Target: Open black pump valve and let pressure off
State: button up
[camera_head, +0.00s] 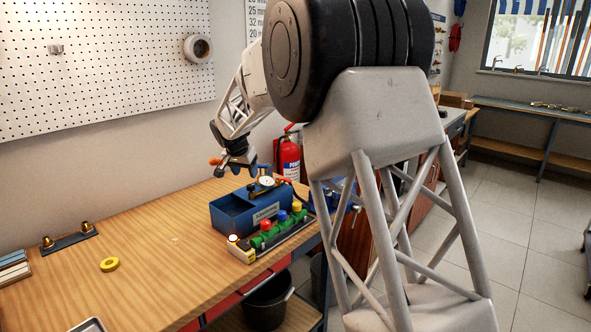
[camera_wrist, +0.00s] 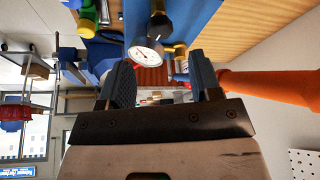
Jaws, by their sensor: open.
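The blue pump box (camera_head: 233,220) stands on the wooden bench, with a white dial gauge (camera_head: 266,182) at its back edge. The gauge also shows in the wrist view (camera_wrist: 147,56), just beyond my fingertips. A black knob (camera_wrist: 158,26), which looks like the pump valve, sits on a brass fitting over the blue box, farther up the picture than the gauge. My gripper (camera_head: 238,170) is above the back of the box. In the wrist view its two fingers (camera_wrist: 163,76) are apart, with nothing held between them. I cannot tell how the valve is set.
A thick orange bar (camera_wrist: 270,92) lies close beside the right finger in the wrist view. A green manifold with coloured caps (camera_head: 270,236) stands before the box. A yellow tape ring (camera_head: 109,265) lies on clear bench at left. A fire extinguisher (camera_head: 289,158) stands behind.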

jog(key=s+d+r, duration=0.4)
jog(key=s+d, duration=0.4)
jog(key=s, duration=0.1)
jog(key=s+d+r+n, duration=0.1)
jog(key=s+d+r, duration=0.3)
jog(key=s+d, duration=0.4)
jog(key=shift+s+r+n+g, duration=0.3)
jog(key=shift+s+r, duration=0.1)
jog(key=shift+s, duration=0.9)
jog(key=s+d+f+n, duration=0.1)
jog(key=s+d, duration=0.3)
jog(key=s, duration=1)
jog(key=s+d+f+n+y, duration=0.1)
jog(key=s+d+f, duration=0.2)
jog(key=s, duration=1.1)
jog(key=s+d+f, duration=0.2)
jog(key=s+d, duration=0.5)
jog(key=s, duration=0.7)
jog(key=shift+d+f+n+g+y, duration=0.25)
jog(key=shift+f+n+g+y, duration=0.05)
jog(key=shift+f+n+g, duration=0.1)
